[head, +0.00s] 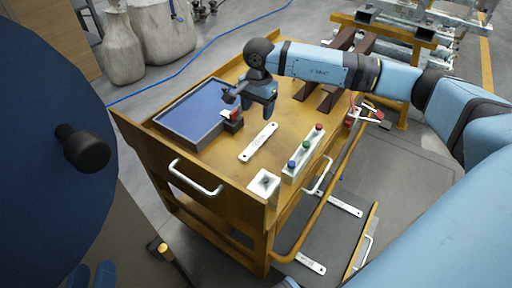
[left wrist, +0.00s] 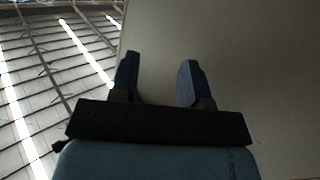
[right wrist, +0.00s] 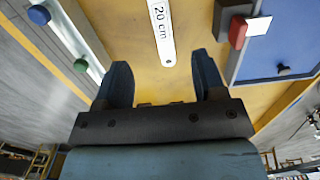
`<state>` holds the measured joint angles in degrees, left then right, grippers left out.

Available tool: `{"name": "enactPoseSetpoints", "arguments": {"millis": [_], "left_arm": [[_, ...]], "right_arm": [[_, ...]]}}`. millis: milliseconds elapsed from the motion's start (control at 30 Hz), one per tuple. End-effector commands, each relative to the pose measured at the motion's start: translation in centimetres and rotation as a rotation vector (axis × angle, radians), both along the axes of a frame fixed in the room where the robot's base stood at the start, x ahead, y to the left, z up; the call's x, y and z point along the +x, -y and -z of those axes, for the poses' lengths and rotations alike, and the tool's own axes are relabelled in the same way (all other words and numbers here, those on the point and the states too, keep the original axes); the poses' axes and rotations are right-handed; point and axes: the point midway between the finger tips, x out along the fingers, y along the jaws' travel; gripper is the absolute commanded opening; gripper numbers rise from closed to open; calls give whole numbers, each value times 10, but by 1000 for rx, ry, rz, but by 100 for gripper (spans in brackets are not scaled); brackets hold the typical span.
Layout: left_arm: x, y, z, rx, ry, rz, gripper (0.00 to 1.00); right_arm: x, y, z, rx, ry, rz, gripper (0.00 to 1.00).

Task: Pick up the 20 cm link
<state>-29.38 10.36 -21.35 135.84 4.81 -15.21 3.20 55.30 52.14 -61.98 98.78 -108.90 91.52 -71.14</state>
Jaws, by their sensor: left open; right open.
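The 20 cm link (head: 259,142) is a flat white bar with a hole, lying on the yellow cart top. In the right wrist view the link (right wrist: 161,28) shows its "20 cm" print, ahead of the fingertips and roughly between them. My right gripper (head: 262,108) is open and empty above the cart, beyond the link in the head view; its two blue fingers also show in the right wrist view (right wrist: 160,75). My left gripper (head: 92,276) is at the lower left edge of the head view, away from the cart. It is open and empty in the left wrist view (left wrist: 158,78).
A blue-topped tray (head: 190,112) and a red-and-dark block (head: 232,120) lie left of the link. A white bar with coloured knobs (head: 303,156) and a white square piece (head: 264,183) lie near the right edge. Other white links (head: 338,204) lie lower down.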

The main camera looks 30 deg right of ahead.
Motion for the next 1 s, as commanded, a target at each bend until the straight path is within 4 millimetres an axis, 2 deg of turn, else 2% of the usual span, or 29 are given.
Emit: {"name": "enactPoseSetpoints", "arguments": {"millis": [100,400,600,1000], "left_arm": [[0,2,-3,-16,25,6,43],[-3,10,-28,-89,135,32,43],[-4,12,-37,-114,170,41,43],[-2,15,-11,-87,100,65,43]], "right_arm": [[2,9,11,-36,3,-5,64],[2,8,68,-32,2,-5,64],[2,8,84,-31,3,-5,64],[3,8,134,-29,3,-5,64]]}}
